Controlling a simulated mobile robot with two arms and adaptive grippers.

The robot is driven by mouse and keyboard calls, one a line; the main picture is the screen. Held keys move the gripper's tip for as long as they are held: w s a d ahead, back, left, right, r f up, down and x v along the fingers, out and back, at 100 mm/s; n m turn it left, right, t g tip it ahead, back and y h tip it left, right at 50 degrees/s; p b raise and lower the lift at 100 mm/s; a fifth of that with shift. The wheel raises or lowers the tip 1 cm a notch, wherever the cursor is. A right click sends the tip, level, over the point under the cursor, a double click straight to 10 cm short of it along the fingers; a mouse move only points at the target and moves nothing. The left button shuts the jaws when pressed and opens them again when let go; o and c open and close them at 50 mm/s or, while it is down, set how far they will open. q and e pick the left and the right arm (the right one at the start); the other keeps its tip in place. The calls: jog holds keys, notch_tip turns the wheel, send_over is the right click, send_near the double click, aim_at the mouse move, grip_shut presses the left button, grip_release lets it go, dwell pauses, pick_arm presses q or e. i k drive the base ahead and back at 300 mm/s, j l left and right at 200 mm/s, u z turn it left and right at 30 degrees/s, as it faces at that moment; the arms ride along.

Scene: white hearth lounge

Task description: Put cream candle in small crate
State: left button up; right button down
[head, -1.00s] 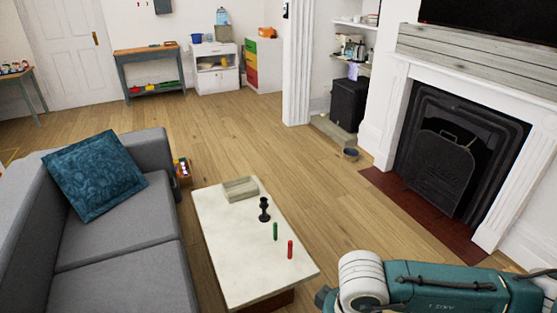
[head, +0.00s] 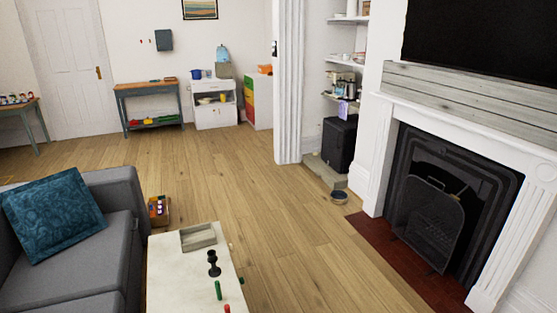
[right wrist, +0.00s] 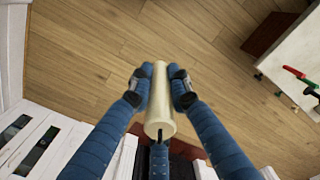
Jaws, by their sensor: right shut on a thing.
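In the right wrist view, my right gripper (right wrist: 158,88) is shut on the cream candle (right wrist: 158,105), a plain pale cylinder with a finger on each side. Wooden floor shows beyond it. In the head view, a small grey wooden crate (head: 186,246) stands at the far end of the white-topped low table (head: 172,285), and it looks empty. Neither gripper shows in the head view. My left gripper is in no frame.
The fireplace (head: 430,205) is at right, with open floor between.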

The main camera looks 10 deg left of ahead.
aim_at(190, 241)
jog(key=i+l, duration=0.25)
jog(key=i, duration=0.25)
jog(key=i+l+z, duration=0.15)
jog(key=i+l, duration=0.15)
jog(key=i, duration=0.15)
jog(key=i+l, duration=0.2)
jog(key=i, duration=0.3)
jog(key=i+l+z, duration=0.15)
jog(key=i, duration=0.3)
jog(key=i+u, duration=0.6)
jog(key=u, duration=0.2)
jog(key=i+l+u, duration=0.15)
jog(key=i+u, duration=0.25)
jog(key=i+l+u, duration=0.15)
jog(key=u, duration=0.3)
jog(key=i+l+u, duration=0.2)
jog(key=l+u, duration=0.2)
jog(key=i+l+u, duration=0.15)
jog(key=u, duration=0.3)
jog(key=i+l+u, duration=0.2)
jog(key=u, duration=0.25)
jog(key=i+l+u, duration=0.15)
jog(key=l+u, duration=0.5)
jog(key=u, duration=0.2)
jog(key=i+l+u, duration=0.1)
jog(key=l+u, duration=1.05)
jog(key=l, duration=0.25)
jog(key=k+l+u, duration=0.1)
jog(key=l+u, duration=0.25)
jog(key=l, duration=0.1)
